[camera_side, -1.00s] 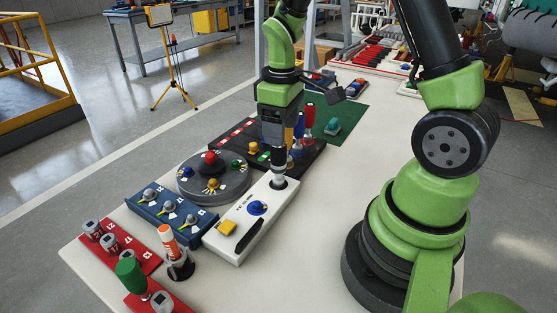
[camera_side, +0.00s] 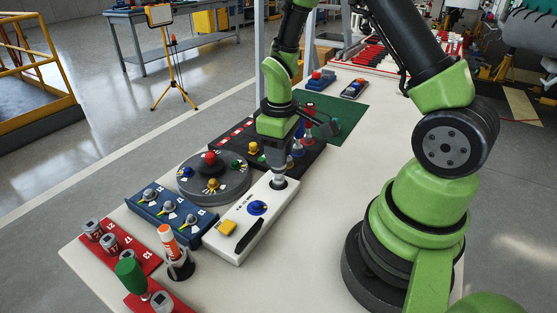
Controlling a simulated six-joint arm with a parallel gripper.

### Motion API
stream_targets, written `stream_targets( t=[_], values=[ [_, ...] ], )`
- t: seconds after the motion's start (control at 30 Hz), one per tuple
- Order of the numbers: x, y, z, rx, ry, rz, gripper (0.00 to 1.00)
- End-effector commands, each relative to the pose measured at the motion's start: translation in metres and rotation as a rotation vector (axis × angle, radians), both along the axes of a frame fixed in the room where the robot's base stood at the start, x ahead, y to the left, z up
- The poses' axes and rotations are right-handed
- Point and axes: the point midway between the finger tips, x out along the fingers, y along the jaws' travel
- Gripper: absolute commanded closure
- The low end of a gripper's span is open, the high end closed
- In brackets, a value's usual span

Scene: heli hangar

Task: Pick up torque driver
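My gripper (camera_side: 278,160) points down over the far end of the white panel (camera_side: 226,246). Directly under it is a short grey upright part (camera_side: 280,170) with a dark round base set in the panel. I cannot tell whether the fingers touch or enclose this part. My wrist hides most of it, and the finger gap is not clear. Beside and behind the gripper, a red-handled tool (camera_side: 309,114) stands in the black tray (camera_side: 311,163), partly covered by my wrist. I cannot tell which tool is the torque driver.
A round grey dial plate (camera_side: 231,192), a blue switch box (camera_side: 144,206) and red trays (camera_side: 129,240) lie to the left. An orange and white tube (camera_side: 168,241) stands in a black holder. A green mat (camera_side: 345,107) lies behind. The bench right of the panel is clear.

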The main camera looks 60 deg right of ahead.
Motion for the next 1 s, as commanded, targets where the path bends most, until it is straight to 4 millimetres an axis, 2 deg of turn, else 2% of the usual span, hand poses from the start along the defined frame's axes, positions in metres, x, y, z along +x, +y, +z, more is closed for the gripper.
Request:
stream_targets(
  t=[0.23, 0.37, 0.77, 0.87, 1.0],
  values=[
    [0.0, 0.0, 0.001, 0.0, -0.001, 0.0, 0.88],
    [0.001, 0.0, 0.011, -0.001, -0.004, 0.0, 0.88],
    [0.001, 0.0, 0.086, -0.002, -0.005, 0.001, 0.88],
    [0.002, 0.009, 0.092, -0.001, -0.002, 0.016, 0.88],
    [0.003, 0.041, 0.086, 0.0, 0.003, 0.067, 0.88]
  ],
)
